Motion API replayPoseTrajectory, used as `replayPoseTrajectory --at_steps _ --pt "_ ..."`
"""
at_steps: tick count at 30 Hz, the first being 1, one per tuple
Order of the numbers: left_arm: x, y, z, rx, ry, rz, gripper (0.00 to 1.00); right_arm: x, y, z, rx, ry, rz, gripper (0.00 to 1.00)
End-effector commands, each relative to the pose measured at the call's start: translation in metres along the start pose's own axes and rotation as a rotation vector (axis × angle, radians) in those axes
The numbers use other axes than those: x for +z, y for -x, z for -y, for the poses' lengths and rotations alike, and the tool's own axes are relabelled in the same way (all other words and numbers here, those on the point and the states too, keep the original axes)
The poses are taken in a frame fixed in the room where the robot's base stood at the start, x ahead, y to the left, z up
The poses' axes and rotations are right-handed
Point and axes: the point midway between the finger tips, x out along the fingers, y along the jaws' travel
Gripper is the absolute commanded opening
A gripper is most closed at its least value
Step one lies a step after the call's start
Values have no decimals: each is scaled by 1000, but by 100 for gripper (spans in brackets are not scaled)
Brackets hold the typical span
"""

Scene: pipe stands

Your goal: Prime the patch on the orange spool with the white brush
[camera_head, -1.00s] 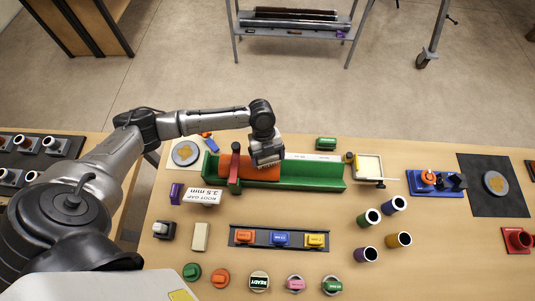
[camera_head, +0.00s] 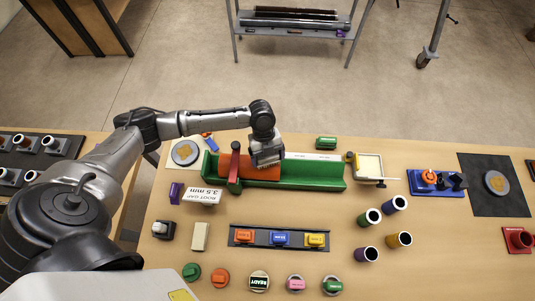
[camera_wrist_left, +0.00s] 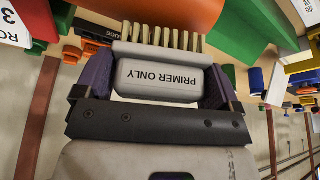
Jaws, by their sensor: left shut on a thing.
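The orange spool (camera_head: 240,166) lies in the left part of the green trough (camera_head: 310,177), with a red clamp (camera_head: 235,168) across it. My left gripper (camera_head: 267,152) is over the right end of the spool. In the left wrist view my left gripper (camera_wrist_left: 155,85) is shut on the white brush (camera_wrist_left: 158,80), marked "PRIMER ONLY". Its pale bristles (camera_wrist_left: 160,37) point at the orange spool (camera_wrist_left: 165,12); I cannot tell whether they touch it. The patch is not visible. My right gripper is not in view.
A white tray (camera_head: 369,167) with a rod stands right of the trough. A "ROOT GAP 3.5 mm" sign (camera_head: 204,197) stands in front. A rack of coloured blocks (camera_head: 281,239) and several coloured cups (camera_head: 370,216) occupy the nearer table. Bare table lies between trough and rack.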

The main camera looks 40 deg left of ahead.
Motion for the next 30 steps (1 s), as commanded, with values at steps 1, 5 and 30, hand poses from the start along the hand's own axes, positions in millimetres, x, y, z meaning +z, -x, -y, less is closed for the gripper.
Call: replayPoseTrajectory --at_steps 1,5,30 --pt "0 -2 0 0 0 0 56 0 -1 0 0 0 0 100" --pt "2 -4 0 0 0 0 56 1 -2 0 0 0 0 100" --pt "6 -10 -6 1 1 0 56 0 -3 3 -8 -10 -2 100"
